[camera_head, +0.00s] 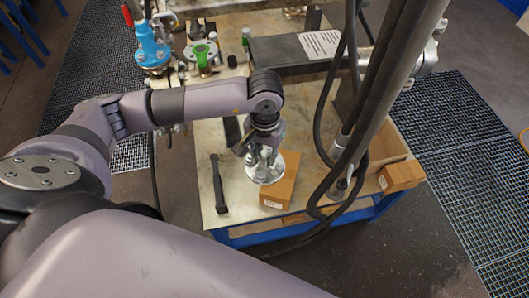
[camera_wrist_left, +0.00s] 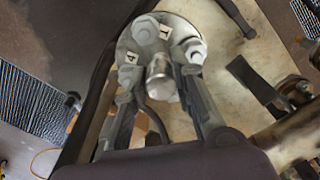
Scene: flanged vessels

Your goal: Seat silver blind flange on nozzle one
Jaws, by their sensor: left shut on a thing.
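The silver blind flange (camera_head: 265,172) is a round metal disc with bolts around it and a short post in its middle. It is at the front of the table in the head view, beside the cardboard box. My left gripper (camera_head: 262,152) points down from above and is shut on the flange. In the left wrist view, the fingers (camera_wrist_left: 160,95) close around the central post of the flange (camera_wrist_left: 185,32), where small tags read 1 and 4. I cannot tell whether the flange touches the table. No nozzle is clearly marked as one. My right gripper is not in view.
A cardboard box (camera_head: 283,182) stands beside the flange, and a dark tool (camera_head: 218,185) lies left of it. Hanging black hoses (camera_head: 322,120) run down on the right. Pipework with a blue valve (camera_head: 151,50) and a flange with a green part (camera_head: 203,55) stands at the back.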

